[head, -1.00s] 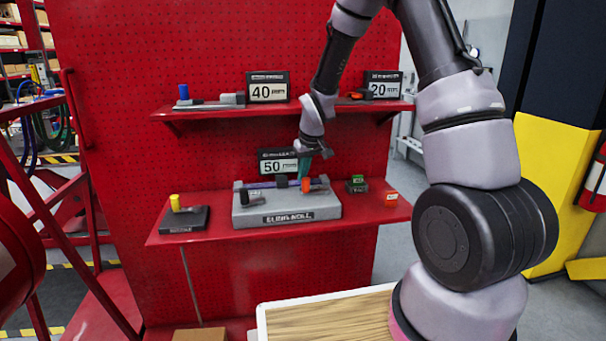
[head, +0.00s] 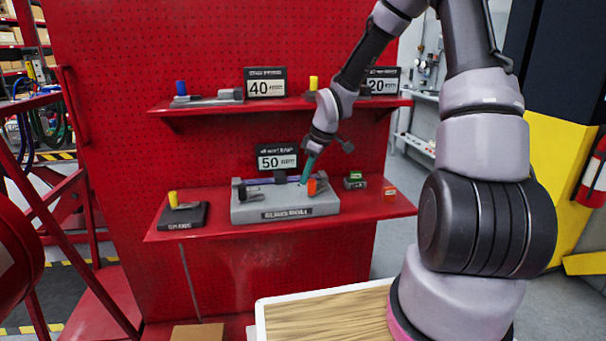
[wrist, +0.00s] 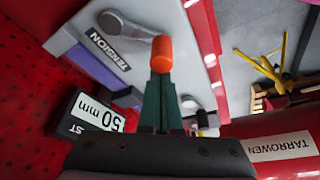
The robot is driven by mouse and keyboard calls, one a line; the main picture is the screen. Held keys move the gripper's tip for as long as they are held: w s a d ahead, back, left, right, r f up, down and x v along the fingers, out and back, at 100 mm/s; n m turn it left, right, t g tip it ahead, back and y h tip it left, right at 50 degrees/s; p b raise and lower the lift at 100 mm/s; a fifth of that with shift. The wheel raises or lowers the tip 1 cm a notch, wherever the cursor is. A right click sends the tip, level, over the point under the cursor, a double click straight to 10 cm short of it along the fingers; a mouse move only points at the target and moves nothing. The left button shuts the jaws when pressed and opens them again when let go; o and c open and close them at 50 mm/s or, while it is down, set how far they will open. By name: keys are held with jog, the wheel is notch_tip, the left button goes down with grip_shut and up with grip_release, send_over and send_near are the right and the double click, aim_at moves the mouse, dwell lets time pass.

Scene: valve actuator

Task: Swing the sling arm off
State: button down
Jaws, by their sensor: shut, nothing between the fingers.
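A grey fixture block (head: 285,209) with a purple bar (wrist: 88,70) sits on the lower red shelf. An upright orange knob (head: 312,187) stands at its right side, and it also shows in the wrist view (wrist: 162,53). I cannot tell for sure which part is the sling arm; the orange knob may be its handle. A grey lever (wrist: 128,27) lies by the TENSION label. My gripper (head: 306,174), with green fingers, is shut and empty. Its tips are right at the orange knob; whether they touch is unclear. The fingers hide what lies below the knob in the wrist view.
A 50 mm sign (head: 279,158) stands behind the block. A black plate with a yellow knob (head: 173,199) is at left. The upper shelf (head: 215,108) overhangs.

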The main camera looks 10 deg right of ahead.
jog(key=n, duration=0.1)
jog(key=s+d+n, duration=0.1)
jog(key=shift+s+d+n+g, duration=0.1)
jog(key=shift+s+n+g, duration=0.15)
jog(key=shift+n+g, duration=0.15)
jog(key=n, duration=0.1)
jog(key=s+d+n, duration=0.1)
jog(key=shift+d+n+g+y, duration=0.1)
jog(key=shift+n+g+y, duration=0.2)
jog(key=shift+g, duration=0.1)
jog(key=n, duration=0.1)
jog(key=s+d+n+g, duration=0.1)
jog(key=n, duration=0.1)
jog(key=shift+d, duration=0.3)
jog(key=shift+s+d, duration=0.15)
jog(key=shift+d, duration=0.4)
jog(key=shift+r, duration=0.1)
